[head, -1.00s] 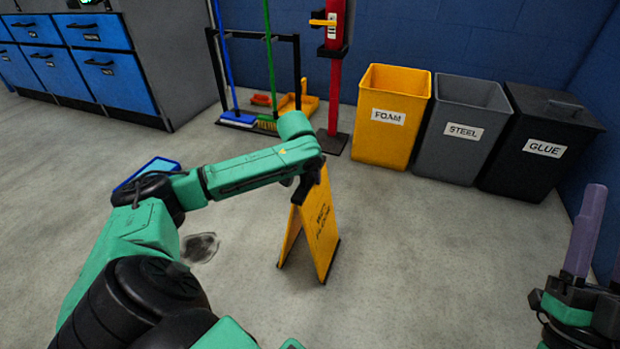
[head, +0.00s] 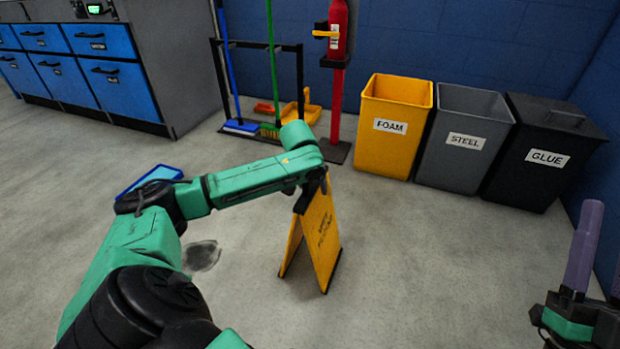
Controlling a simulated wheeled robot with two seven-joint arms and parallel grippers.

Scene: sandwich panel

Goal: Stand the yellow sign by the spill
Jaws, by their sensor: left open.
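The yellow folding sign (head: 323,238) stands upright on the floor with its two panels spread, in the middle of the head view. The dark spill (head: 202,256) lies on the floor to the left of the sign, with bare floor between them. My left gripper (head: 312,192) is at the top edge of the sign, pointing down with its jaws open; its fingertips are partly hidden by its own wrist, so I cannot tell whether they touch the sign.
A blue tray-like object (head: 150,178) lies behind my left arm. A broom rack (head: 300,75) and a red extinguisher stand (head: 336,120) are at the back. Foam (head: 390,150), steel (head: 462,160) and glue (head: 535,180) bins line the wall. Floor right of the sign is clear.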

